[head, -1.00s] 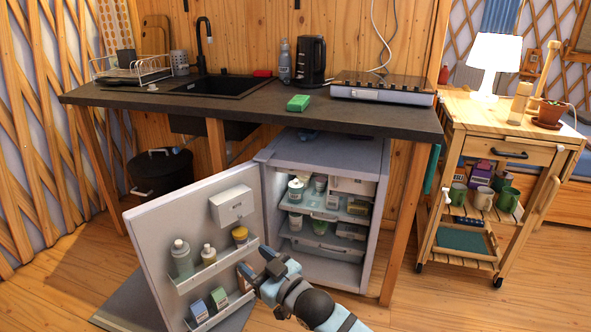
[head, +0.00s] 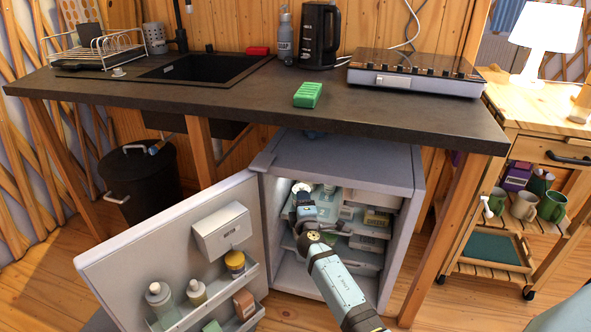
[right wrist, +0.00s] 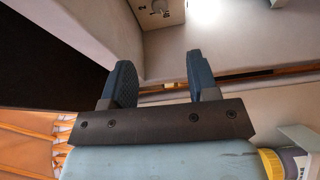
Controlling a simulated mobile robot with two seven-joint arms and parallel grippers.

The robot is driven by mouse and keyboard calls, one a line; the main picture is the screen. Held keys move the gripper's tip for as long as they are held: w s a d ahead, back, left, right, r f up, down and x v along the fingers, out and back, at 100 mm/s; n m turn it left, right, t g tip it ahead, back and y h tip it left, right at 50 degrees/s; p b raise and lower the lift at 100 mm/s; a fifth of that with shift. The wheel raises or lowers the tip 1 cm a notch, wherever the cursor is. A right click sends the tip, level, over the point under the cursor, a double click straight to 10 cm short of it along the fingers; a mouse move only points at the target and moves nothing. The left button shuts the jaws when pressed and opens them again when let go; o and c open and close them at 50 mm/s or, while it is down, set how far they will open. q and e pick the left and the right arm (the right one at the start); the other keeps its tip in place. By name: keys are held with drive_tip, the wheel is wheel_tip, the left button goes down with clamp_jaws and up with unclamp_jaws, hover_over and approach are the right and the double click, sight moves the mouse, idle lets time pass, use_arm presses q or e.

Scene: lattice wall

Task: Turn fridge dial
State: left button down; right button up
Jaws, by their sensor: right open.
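The small grey fridge (head: 402,215) stands under the counter with its door (head: 150,245) swung open to the left. In the head view my right gripper (head: 301,194) is inside the upper part of the fridge opening, in front of the shelves. In the right wrist view its two dark fingers (right wrist: 160,78) are spread apart with nothing between them. A small grey housing with a round knob, which looks like the dial (right wrist: 160,9), shows at the top edge of that view, beyond the fingertips and apart from them. The dial is hidden in the head view. My left gripper is not in view.
Door shelves hold bottles and a yellow-lidded jar (head: 235,262). Packed fridge shelves (head: 350,230) lie close around my gripper. The dark counter (head: 230,112) is above. A wooden cart (head: 488,262) stands to the right.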

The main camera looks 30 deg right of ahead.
use_arm(q)
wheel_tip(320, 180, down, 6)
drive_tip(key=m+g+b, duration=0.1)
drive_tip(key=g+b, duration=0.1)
drive_tip(key=b, duration=0.2)
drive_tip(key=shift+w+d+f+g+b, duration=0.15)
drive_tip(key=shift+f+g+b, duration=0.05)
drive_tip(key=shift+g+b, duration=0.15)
use_arm(e)
drive_tip(key=x, duration=1.4)
drive_tip(key=shift+d, duration=0.25)
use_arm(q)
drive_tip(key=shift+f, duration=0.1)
use_arm(e)
drive_tip(key=shift+f, duration=0.1)
drive_tip(key=c, duration=0.9)
